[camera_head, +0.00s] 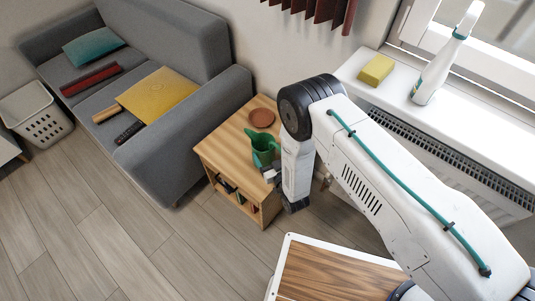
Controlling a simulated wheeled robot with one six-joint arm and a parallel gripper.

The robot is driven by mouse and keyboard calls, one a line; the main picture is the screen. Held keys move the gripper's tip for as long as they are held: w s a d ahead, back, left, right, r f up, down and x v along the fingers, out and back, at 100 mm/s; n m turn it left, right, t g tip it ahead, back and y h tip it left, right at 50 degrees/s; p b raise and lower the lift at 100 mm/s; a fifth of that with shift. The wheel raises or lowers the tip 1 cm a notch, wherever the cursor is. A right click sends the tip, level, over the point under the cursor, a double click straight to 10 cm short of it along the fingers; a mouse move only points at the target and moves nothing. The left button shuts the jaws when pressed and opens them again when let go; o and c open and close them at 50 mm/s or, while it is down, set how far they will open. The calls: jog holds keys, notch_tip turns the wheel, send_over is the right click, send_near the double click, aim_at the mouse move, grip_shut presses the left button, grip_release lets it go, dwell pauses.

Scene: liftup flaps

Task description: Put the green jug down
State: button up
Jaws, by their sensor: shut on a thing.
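The green jug (263,151) shows over the top of the wooden side table (228,136), at its front right. Its spout points up and to the left. My gripper (270,173) reaches in from the right at the jug's lower front and is shut on it. The fingers are small in this view and partly hidden by my wrist. I cannot tell whether the jug's base touches the tabletop or hangs just above it. The jug looks about upright.
A round terracotta saucer (262,117) lies on the tabletop behind the jug. The tabletop's left part is clear. A grey sofa (190,130) stands left of the table. A windowsill (398,95) at the right holds a yellow sponge (376,70) and a spray bottle (437,70).

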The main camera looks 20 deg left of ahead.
jog(key=shift+f, duration=0.1)
jog(key=o, duration=1.3)
jog(key=v, duration=1.2)
jog(key=shift+d, duration=0.1)
